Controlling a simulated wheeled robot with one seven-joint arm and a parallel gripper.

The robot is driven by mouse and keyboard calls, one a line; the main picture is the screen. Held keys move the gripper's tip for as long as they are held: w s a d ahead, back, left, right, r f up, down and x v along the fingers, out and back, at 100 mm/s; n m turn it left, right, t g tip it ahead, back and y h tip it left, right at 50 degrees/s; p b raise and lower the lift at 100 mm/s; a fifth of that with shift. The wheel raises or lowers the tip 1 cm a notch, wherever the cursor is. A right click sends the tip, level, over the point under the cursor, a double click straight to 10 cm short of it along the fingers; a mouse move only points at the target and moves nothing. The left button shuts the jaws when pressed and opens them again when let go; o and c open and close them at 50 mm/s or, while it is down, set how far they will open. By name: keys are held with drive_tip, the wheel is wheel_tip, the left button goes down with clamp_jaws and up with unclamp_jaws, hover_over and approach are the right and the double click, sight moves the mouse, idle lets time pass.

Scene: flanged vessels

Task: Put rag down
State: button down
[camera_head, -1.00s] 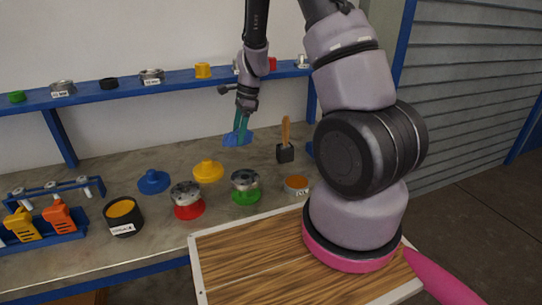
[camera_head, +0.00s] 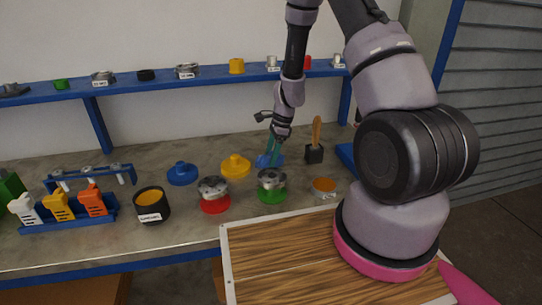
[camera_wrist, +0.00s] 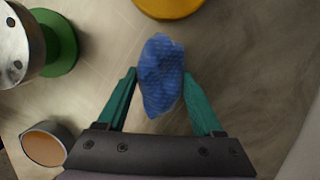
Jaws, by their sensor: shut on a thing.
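The blue rag (camera_wrist: 161,75) is a small, patterned, crumpled cloth between the fingertips of my gripper (camera_wrist: 160,80) in the wrist view. My gripper has teal fingers and is shut on the rag. In the head view my gripper (camera_head: 274,150) points down, and the rag (camera_head: 263,161) shows low at its fingertips, close to the grey bench top (camera_head: 120,225). I cannot tell whether the rag touches the bench.
The green-based flanged vessel (camera_head: 271,185) stands just in front, the yellow flanged piece (camera_head: 236,166) to the left. The brush in its black holder (camera_head: 314,154) is at right, the orange-filled cup (camera_head: 324,188) in front right. A blue shelf (camera_head: 210,75) runs behind.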

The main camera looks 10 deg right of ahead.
drive_tip(key=shift+f, duration=0.15)
drive_tip(key=shift+c, duration=0.2)
unclamp_jaws()
drive_tip(key=v, duration=1.3)
wheel_tip(320, 180, up, 19)
drive_tip(key=n+t, duration=0.3)
drive_tip(key=n, duration=0.3)
hover_over(280, 155)
drive_tip(key=s, duration=0.7)
drive_tip(key=s+d+r+n+t+h, duration=0.1)
drive_tip(key=s+r+n+t, duration=0.3)
drive_tip(key=s+r+n, duration=0.4)
drive_tip(key=shift+s+d+r, duration=0.55)
drive_tip(key=shift+s+r, duration=1.2)
drive_tip(key=shift+s, duration=2.1)
